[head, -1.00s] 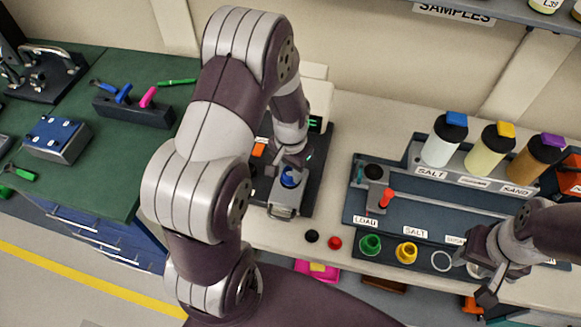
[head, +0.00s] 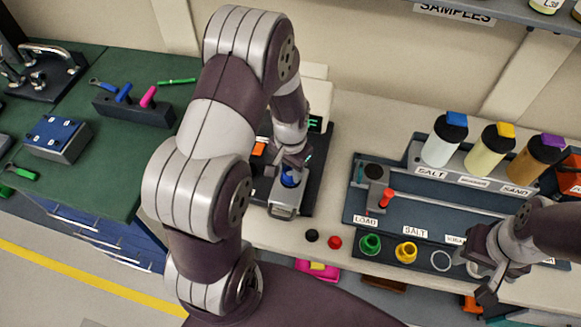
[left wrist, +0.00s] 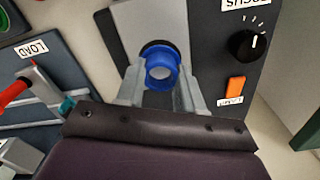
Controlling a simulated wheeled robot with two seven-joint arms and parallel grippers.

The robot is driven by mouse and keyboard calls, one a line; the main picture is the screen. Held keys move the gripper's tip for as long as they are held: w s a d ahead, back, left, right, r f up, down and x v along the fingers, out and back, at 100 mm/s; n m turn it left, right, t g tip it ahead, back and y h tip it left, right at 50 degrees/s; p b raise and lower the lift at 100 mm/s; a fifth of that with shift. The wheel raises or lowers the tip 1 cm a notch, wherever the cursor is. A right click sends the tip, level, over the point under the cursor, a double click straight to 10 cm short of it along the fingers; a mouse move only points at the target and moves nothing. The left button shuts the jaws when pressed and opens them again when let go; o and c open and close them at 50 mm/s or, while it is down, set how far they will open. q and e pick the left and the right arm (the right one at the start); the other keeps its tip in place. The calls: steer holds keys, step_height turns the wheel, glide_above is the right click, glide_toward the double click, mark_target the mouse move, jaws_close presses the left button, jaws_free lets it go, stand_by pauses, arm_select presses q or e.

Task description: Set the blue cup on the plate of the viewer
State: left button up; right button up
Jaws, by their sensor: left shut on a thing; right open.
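The blue cup (head: 290,178) is between the fingers of my left gripper (head: 291,168), which is shut on it. In the left wrist view the blue cup (left wrist: 160,70) shows its open top between the two fingertips (left wrist: 160,88). The viewer (head: 313,160) is a dark-based device with a FOCUS knob (left wrist: 249,44) and an orange lamp switch (left wrist: 235,88). Its light grey plate (left wrist: 120,40) lies under the cup; whether the cup touches it I cannot tell. My right gripper (head: 487,283) is open near the bench's front edge at the right.
The loading station (head: 350,205) with a red lever (head: 386,197) stands right of the viewer. Green (head: 370,245) and yellow (head: 406,252) cups sit at its front. Capped jars (head: 445,140) stand behind.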

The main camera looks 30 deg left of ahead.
arm_select(q)
steer(key=shift+f+b, duration=0.35)
steer(key=shift+f, duration=0.2)
steer(key=o, duration=1.1)
steer(key=shift+o, duration=0.2)
step_height(320, 180, up, 13)
steer(key=b, duration=0.1)
steer(key=shift+f, duration=0.1)
